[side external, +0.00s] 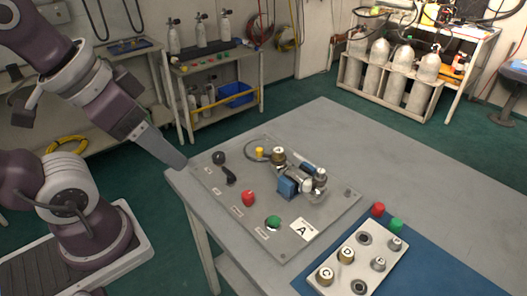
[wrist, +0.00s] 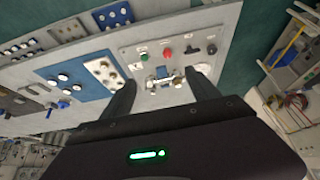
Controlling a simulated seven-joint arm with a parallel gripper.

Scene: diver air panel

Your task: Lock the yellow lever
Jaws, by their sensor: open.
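A small yellow part (side external: 259,151), which looks like the yellow lever, stands near the back edge of the grey panel (side external: 318,222) in the side view. It is beside a brass-topped fitting (side external: 278,155). Whether it is locked is too small to tell. My gripper (side external: 178,160) is above the left corner of the table, apart from the panel and the lever. In the wrist view my gripper (wrist: 163,85) is open, its two dark fingers apart with nothing held. The panel (wrist: 222,30) lies beyond the fingertips; I cannot make out the yellow lever there.
The panel also bears a black handle (side external: 229,178), red knob (side external: 248,198), green knob (side external: 273,222) and blue valve (side external: 288,187). A white block of lettered fittings (side external: 336,252) stands on a blue mat (side external: 430,262).

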